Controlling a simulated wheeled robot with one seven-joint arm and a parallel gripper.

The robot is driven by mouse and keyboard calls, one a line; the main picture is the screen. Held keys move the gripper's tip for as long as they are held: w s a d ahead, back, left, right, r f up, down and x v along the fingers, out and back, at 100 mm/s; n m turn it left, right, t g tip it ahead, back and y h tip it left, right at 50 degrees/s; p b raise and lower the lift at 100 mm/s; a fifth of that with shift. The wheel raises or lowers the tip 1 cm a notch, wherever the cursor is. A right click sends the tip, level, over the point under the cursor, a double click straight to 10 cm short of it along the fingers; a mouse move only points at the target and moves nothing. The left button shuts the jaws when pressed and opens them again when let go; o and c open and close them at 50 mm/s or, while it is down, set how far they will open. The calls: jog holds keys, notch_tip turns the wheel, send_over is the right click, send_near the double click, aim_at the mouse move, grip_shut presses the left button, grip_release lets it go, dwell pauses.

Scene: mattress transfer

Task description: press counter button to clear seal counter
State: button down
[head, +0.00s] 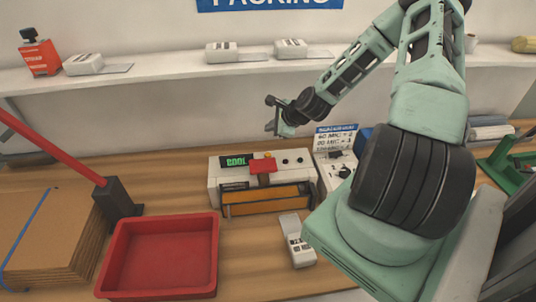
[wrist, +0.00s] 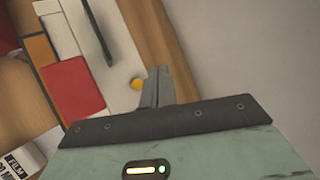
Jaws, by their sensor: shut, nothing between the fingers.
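The sealing machine (head: 217,186) is a white box on the wooden bench, with a green-lit display (head: 236,160) at its upper left, an orange front and a red block (head: 263,166) on top. A small round yellow button (wrist: 137,84) shows on its white surface in the wrist view; the red block (wrist: 72,90) lies to its left there. My gripper (head: 271,115) is above and behind the machine, shut and empty. In the wrist view its fingers (wrist: 158,84) point just right of the yellow button, apparently apart from it. The display's text is too small to read surely.
A red tray (head: 158,292) and a cardboard stack (head: 45,240) are on the left. A white handheld device (head: 297,241) lies in front of the machine. A control panel with a sign (head: 336,140) stands to its right. A shelf (head: 150,75) runs behind.

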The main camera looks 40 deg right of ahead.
aim_at(267, 153)
jog(key=shift+f, duration=0.15)
notch_tip(267, 153, down, 9)
jog(key=b, duration=0.7)
jog(key=shift+r, duration=0.2)
jog(key=shift+f, duration=0.1)
dwell(1.4)
jog(key=shift+f+b, duration=0.9)
jog(key=shift+f, duration=0.3)
dwell(0.9)
dwell(0.4)
jog(key=shift+r+p, duration=1.1)
jog(key=shift+r, duration=0.3)
